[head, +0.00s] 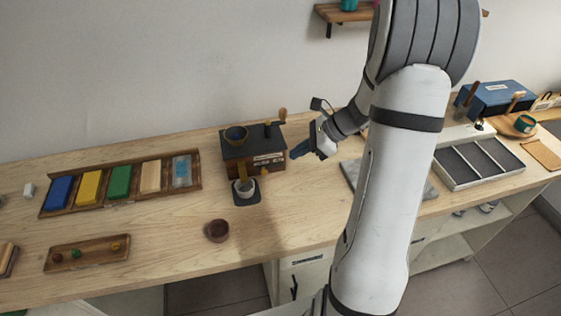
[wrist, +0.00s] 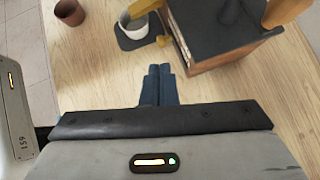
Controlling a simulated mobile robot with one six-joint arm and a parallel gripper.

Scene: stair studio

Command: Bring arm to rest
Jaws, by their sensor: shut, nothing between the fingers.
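My gripper (head: 300,150) is at the end of my arm, to the right of a dark box-shaped mill (head: 262,155) with a wooden crank on the bench. In the wrist view my gripper (wrist: 159,84) shows its two blue fingers pressed together with nothing between them. The mill (wrist: 210,40) stands just ahead and to the right of the fingertips there. I cannot tell whether the fingers touch it, though a strip of bench seems to lie between them in the head view. My arm hides part of the bench at the right.
A white cup (head: 244,187) stands on a dark pad before the mill. A brown cup (head: 216,230) stands nearer the front edge. A tray of colored blocks (head: 104,194) and a small wooden tray (head: 100,245) lie left. A grey divided tray (head: 450,175) stands right. A shelf (head: 335,14) hangs above.

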